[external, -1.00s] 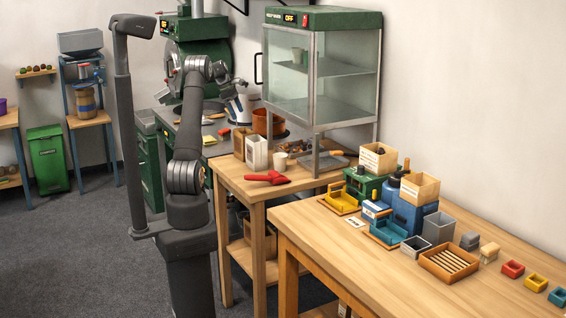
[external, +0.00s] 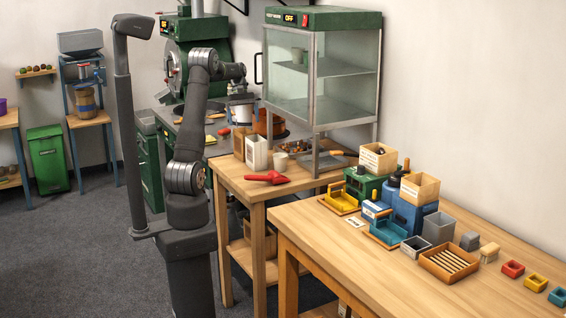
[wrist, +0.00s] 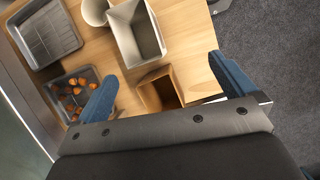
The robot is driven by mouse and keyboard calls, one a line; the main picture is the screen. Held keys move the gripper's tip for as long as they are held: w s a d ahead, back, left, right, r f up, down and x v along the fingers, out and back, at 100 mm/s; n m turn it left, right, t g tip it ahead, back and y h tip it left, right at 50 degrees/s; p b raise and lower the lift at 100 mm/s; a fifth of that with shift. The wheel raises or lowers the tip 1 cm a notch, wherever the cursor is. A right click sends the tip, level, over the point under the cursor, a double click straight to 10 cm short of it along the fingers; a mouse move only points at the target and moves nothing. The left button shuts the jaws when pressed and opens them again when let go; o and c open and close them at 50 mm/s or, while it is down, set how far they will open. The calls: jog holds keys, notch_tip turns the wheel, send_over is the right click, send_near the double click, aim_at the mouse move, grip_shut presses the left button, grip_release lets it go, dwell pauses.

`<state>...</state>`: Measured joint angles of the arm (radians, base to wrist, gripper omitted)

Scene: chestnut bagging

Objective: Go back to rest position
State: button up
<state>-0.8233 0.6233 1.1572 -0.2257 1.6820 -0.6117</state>
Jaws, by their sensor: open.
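My gripper (wrist: 163,70) is open in the wrist view, its two blue fingers spread wide with nothing held between them. Below the fingers are a pale square bin (wrist: 135,34) and an open brown box (wrist: 160,88); the fingers appear above them, not closed on either. In the external view my arm is bent at a high elbow, with the wrist (external: 232,73) reaching right, left of the glass cabinet. The fingers are too small to make out there.
The glass cabinet (external: 320,85) stands close on the right. A tray (wrist: 62,85) holds several chestnuts beside an empty metal tray (wrist: 45,38).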

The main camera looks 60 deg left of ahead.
jog(key=s+d+m+g+y, duration=0.2)
jog(key=d+m+g, duration=0.1)
jog(key=d+m, duration=0.8)
jog(key=shift+s+d+m+y, duration=0.2)
jog(key=shift+d+m+y, duration=0.1)
jog(key=shift+d, duration=0.3)
